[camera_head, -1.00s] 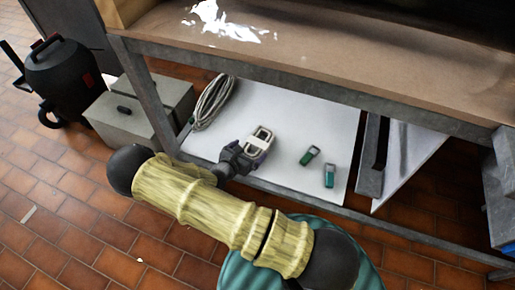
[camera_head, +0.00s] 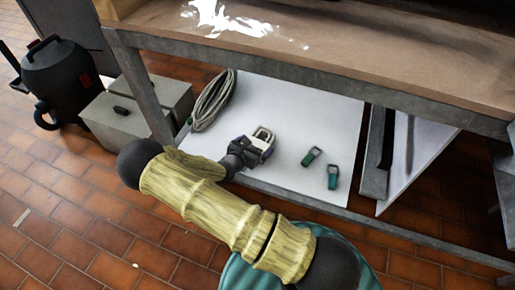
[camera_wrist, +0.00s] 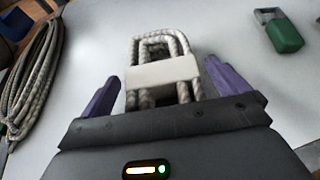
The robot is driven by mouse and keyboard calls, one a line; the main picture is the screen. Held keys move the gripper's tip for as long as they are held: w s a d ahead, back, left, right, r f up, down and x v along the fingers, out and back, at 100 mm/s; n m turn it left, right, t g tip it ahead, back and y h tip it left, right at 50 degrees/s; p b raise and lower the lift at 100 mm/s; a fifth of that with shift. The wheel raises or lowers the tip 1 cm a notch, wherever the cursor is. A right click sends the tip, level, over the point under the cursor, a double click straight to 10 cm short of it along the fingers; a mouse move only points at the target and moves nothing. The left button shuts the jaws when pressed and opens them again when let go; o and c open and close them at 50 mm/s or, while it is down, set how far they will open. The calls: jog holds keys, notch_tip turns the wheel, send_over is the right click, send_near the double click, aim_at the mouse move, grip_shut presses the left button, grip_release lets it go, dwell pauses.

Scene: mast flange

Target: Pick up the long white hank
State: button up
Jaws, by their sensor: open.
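A white rope hank (camera_head: 263,136), folded into long loops with a white band around its middle, lies on the white lower shelf (camera_head: 300,110). In the wrist view the hank (camera_wrist: 158,46) points away from me, its far loop beyond the fingertips. My gripper (camera_wrist: 163,74) is open, with one purple finger on each side of the hank. Gaps show between both fingers and the rope. In the head view my gripper (camera_head: 254,151) covers the near part of the hank. The hank's near end is hidden behind the gripper body.
A grey rope coil (camera_head: 212,100) lies left on the shelf and shows in the wrist view (camera_wrist: 32,75). Two green-and-grey padlock-like items (camera_head: 311,156) (camera_head: 332,177) lie right. The brown tabletop (camera_head: 340,60) and its metal frame hang over the shelf.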

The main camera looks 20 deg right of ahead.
aim_at(254, 147)
dwell(0.4)
jog(key=c, duration=1)
jog(key=shift+r, duration=0.1)
notch_tip(254, 147, up, 10)
jog(key=p, duration=0.5)
jog(key=shift+p, duration=0.4)
